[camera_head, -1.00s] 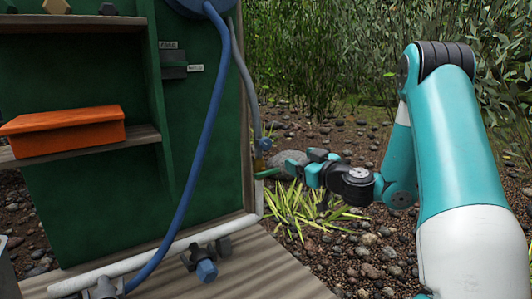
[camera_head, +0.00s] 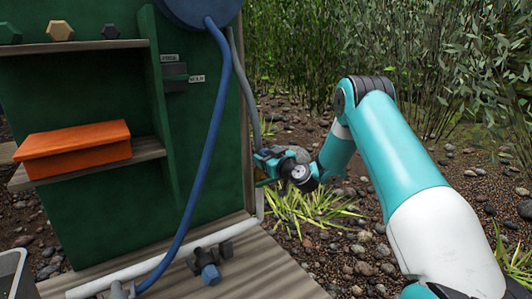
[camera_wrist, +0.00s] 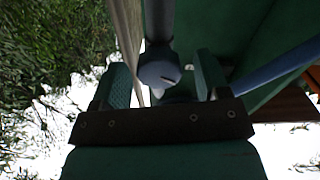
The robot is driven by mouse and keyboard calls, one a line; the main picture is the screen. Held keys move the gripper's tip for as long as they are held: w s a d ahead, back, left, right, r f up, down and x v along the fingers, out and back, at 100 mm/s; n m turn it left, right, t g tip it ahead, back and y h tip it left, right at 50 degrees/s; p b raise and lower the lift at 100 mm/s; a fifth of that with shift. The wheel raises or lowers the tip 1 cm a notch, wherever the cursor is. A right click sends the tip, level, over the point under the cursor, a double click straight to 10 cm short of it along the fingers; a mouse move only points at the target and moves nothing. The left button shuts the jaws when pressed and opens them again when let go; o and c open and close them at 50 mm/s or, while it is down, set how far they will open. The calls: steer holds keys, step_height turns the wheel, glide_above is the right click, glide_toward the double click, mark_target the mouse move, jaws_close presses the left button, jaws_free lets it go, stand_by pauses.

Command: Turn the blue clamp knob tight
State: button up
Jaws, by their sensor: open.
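A blue knob (camera_head: 210,275) sits at the front of a dark fitting (camera_head: 211,255) beside the white pipe, low on the wooden deck in the head view. My gripper (camera_head: 264,163) is at the right edge of the green board, well above and right of that knob. A grey hose (camera_head: 238,75) runs down to the gripper. In the wrist view my open jaws (camera_wrist: 160,88) stand either side of a grey-blue rounded part (camera_wrist: 160,72) with a small slot, at the end of a hose. I cannot tell whether they touch it. This part is hidden by the gripper in the head view.
A blue hose (camera_head: 203,150) hangs across the green board (camera_head: 80,200) down to the white pipe (camera_head: 165,262). An orange box (camera_head: 75,148) sits on a shelf. A grey bin (camera_head: 12,272) stands front left. Gravel and plants lie to the right.

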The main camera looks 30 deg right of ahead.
steer(key=shift+w, duration=0.55)
steer(key=c, duration=0.9)
steer(key=shift+c, duration=0.2)
